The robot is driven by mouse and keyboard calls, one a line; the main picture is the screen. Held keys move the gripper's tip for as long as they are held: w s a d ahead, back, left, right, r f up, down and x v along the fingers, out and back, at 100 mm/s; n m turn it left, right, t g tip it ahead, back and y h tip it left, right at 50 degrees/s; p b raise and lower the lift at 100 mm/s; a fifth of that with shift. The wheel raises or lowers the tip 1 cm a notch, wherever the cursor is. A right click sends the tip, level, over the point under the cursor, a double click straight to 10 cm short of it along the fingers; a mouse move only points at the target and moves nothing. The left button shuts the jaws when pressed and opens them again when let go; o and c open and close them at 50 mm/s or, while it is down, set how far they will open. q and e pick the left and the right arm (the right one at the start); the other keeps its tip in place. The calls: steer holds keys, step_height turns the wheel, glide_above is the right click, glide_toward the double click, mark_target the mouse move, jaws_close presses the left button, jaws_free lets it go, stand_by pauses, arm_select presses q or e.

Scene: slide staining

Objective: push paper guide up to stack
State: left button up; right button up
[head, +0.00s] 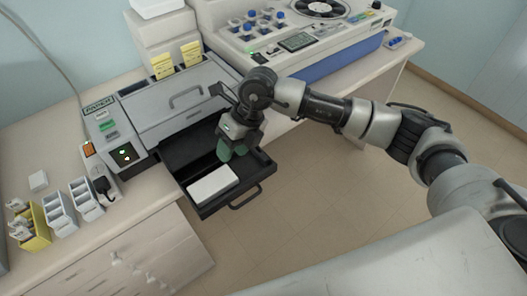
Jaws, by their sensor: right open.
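A white paper stack (213,185) lies in the front left part of the open black paper tray (236,199), which juts out from the grey machine (172,106). My right gripper (232,153) reaches down over the tray, just behind and to the right of the stack. Its greenish fingertips are low in the tray and look apart from the stack. The gripper is open, with nothing seen between its fingers. The paper guide cannot be made out clearly; it may be hidden behind the gripper. My left gripper is not in view.
A large analyser (294,32) with blue-capped tubes stands behind on the bench. Grey racks (87,199) and a yellow rack (33,228) stand at the left. A black plug (103,187) sits beside the machine. The floor right of the tray is clear.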

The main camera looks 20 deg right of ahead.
mark_target(264, 156)
steer(key=w+d+r+t+h, duration=0.1)
steer(key=w+d+h, duration=0.2)
steer(key=d+h, duration=0.35)
steer(key=shift+m+y, duration=0.4)
steer(key=shift+y, duration=0.35)
steer(key=f+p, duration=0.1)
steer(key=f, duration=0.2)
steer(key=d+f+p, duration=0.1)
steer(key=f, duration=0.2)
steer(key=f+p, duration=0.1)
steer(key=f, duration=0.2)
steer(key=shift+w+d+f, duration=0.1)
steer(key=shift+d, duration=0.3)
steer(key=shift+f, duration=0.65)
jaws_close()
